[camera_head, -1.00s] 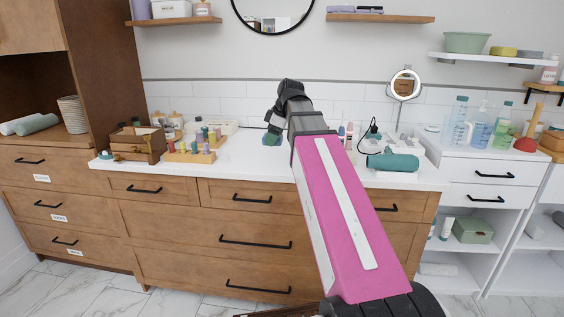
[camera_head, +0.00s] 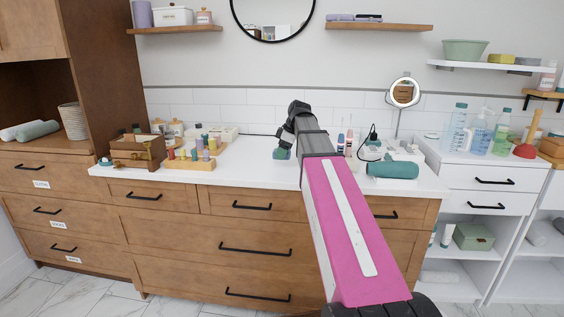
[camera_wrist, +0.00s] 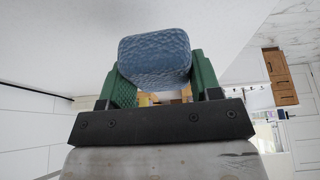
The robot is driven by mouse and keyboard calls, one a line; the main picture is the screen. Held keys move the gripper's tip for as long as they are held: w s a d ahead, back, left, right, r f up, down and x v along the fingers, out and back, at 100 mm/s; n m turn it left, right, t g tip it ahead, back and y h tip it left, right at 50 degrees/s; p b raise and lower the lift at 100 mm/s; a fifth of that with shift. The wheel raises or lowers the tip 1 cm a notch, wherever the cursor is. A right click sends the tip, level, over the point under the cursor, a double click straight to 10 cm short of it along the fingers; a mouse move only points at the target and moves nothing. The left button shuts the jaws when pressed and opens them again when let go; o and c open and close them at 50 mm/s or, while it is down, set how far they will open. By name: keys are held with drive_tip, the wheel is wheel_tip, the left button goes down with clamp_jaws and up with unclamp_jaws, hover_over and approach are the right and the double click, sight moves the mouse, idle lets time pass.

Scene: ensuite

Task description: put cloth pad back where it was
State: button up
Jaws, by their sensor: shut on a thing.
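The cloth pad (camera_wrist: 155,55) is a blue, textured, rounded block in the wrist view. My gripper (camera_wrist: 158,82) is shut on it, with a green finger on each side. In the head view my gripper (camera_head: 282,153) is over the middle of the white counter, low and close to its surface. The pad is mostly hidden there by my wrist and fingers. I cannot tell whether the pad touches the counter.
On the white counter (camera_head: 245,175), a wooden box (camera_head: 138,152) and a rack of colored bottles (camera_head: 190,162) stand at left. A teal roll (camera_head: 392,168), a round mirror (camera_head: 404,92) and small bottles stand at right. The counter left of my gripper has free room.

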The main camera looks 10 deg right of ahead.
sight(282, 168)
drive_tip(key=shift+f, duration=2)
drive_tip(key=o, duration=0.8)
drive_tip(key=v, duration=1.2)
drive_tip(key=shift+s, duration=0.1)
